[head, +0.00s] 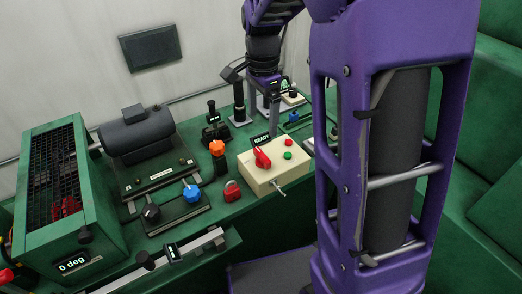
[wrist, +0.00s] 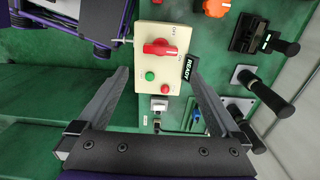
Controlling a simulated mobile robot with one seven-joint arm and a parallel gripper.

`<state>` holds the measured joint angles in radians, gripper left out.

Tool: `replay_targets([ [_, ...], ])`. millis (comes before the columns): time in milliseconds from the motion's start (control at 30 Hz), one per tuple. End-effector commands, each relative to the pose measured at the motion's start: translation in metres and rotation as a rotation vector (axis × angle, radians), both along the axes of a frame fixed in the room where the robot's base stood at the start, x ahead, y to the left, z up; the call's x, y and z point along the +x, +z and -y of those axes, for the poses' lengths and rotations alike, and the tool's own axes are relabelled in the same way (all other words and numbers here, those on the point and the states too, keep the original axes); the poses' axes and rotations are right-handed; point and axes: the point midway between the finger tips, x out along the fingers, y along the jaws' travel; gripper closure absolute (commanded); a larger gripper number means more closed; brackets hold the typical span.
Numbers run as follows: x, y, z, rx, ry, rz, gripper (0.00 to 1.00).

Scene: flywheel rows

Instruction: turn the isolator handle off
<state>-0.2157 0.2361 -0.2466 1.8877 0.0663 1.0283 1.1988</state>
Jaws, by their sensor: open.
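The isolator box is a cream box (head: 276,172) on the green bench, with a red handle (head: 262,158), a red button, a green button and a small READY display (head: 262,139). In the wrist view the box (wrist: 145,38) lies beyond my open fingers, with the red handle (wrist: 160,49) near its middle. ON and OFF marks show on the box, but I cannot tell surely which one the handle points at. My gripper (wrist: 155,85) is open and empty, above and apart from the box. In the head view my gripper (head: 270,115) hangs behind the box.
An orange knob (head: 217,148), a blue knob (head: 191,193) and a red padlock-like piece (head: 232,190) stand left of the box. Black upright levers (head: 239,100) stand behind. A caged green unit (head: 55,180) and a dark motor (head: 137,132) fill the left.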

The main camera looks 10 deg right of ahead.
Motion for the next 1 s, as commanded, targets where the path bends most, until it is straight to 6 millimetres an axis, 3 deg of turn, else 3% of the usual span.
replay_targets([
  [200, -0.001, -0.052, 0.000, 0.000, 0.000, -0.004, 0.00],
  [500, 0.000, -0.108, 0.000, 0.001, 0.001, -0.001, 0.00],
  [700, 0.000, -0.124, 0.000, 0.001, 0.001, 0.002, 0.00],
  [1000, 0.000, -0.126, 0.000, 0.001, 0.001, 0.003, 0.00],
])
